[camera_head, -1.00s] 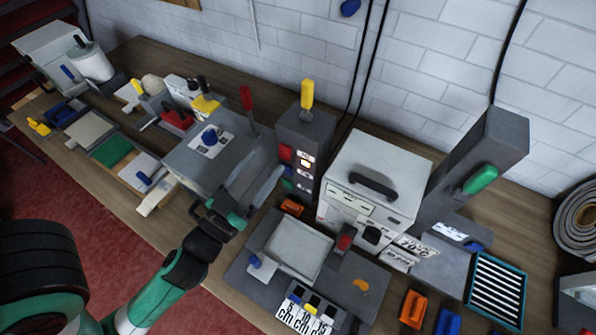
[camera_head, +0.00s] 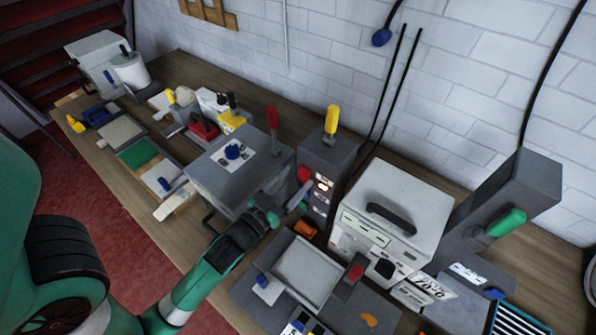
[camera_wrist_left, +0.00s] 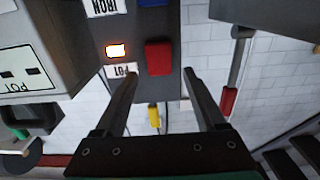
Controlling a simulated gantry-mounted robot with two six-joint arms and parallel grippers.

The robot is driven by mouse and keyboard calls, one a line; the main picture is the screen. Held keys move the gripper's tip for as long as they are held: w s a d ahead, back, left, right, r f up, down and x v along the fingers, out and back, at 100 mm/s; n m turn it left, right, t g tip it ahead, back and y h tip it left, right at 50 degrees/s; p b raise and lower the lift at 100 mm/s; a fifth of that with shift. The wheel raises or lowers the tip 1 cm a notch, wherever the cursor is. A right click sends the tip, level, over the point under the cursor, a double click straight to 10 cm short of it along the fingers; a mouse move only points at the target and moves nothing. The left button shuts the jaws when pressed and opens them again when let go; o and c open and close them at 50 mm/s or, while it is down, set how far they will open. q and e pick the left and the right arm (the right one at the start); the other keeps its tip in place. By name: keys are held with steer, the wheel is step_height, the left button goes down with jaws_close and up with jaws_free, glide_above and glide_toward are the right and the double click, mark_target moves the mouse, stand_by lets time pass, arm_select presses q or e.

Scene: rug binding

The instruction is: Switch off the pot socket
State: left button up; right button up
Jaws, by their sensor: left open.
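The grey socket tower (camera_head: 326,160) stands at the back middle of the bench. In the left wrist view, which is upside down, a red switch (camera_wrist_left: 158,57) sits on it beside a POT label (camera_wrist_left: 121,70) and a lit orange lamp (camera_wrist_left: 116,51). The red switch (camera_head: 304,174) and a lit lamp (camera_head: 322,186) also show in the head view. My left gripper (camera_head: 298,198) is open and empty, in front of the tower. In the wrist view the red switch lies between the two fingertips (camera_wrist_left: 159,74); I cannot tell whether they touch it. My right gripper is not in view.
A white box (camera_head: 400,205) with a black handle stands right of the tower. A grey box (camera_head: 222,175) with a blue knob and a red lever (camera_head: 272,118) stands left. A grey tray (camera_head: 308,262) lies in front. A yellow handle (camera_head: 332,120) tops the tower.

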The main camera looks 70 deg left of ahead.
arm_select(q)
steer(key=shift+x, duration=0.95)
steer(key=shift+f, duration=0.1)
jaws_close()
steer(key=f+t+y+b, duration=0.1)
steer(key=b, duration=0.6)
steer(key=f+t+y+b, duration=0.1)
steer(key=t+b, duration=0.1)
steer(key=b, duration=0.6)
steer(key=shift+s+d+t, duration=0.1)
steer(key=shift+t, duration=0.2)
steer(key=shift+r+b, duration=0.15)
steer(key=shift+b, duration=0.2)
steer(key=shift+r, duration=0.2)
